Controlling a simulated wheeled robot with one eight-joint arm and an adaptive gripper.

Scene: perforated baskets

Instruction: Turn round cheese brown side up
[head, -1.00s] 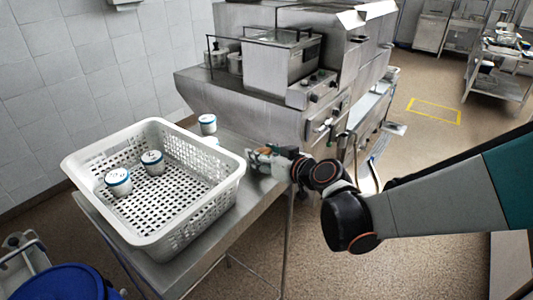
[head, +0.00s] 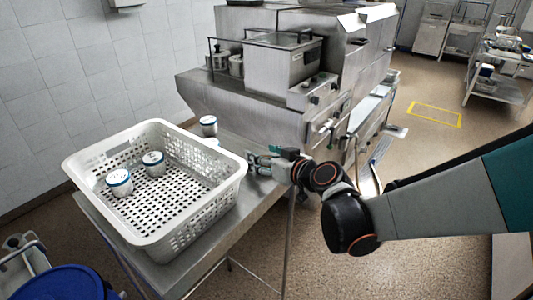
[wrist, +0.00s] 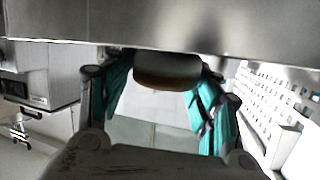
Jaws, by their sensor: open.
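In the wrist view, which looks upside down, the round cheese (wrist: 168,72) rests against the metal table surface, between my fingers. A brownish face and a paler edge show; I cannot tell which side is up. My gripper (wrist: 165,88) has its teal fingers spread, one on each side of the cheese, with a gap visible at least on the left. In the head view my gripper (head: 255,164) is low over the table, just right of the white basket. The cheese cannot be made out there.
The white perforated basket (head: 215,205) stands on the metal table (head: 258,200) and holds two white tubs with blue bands (head: 153,160). Another such tub (head: 208,124) stands behind it. A large steel machine (head: 260,110) rises behind. The basket wall is close to my gripper.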

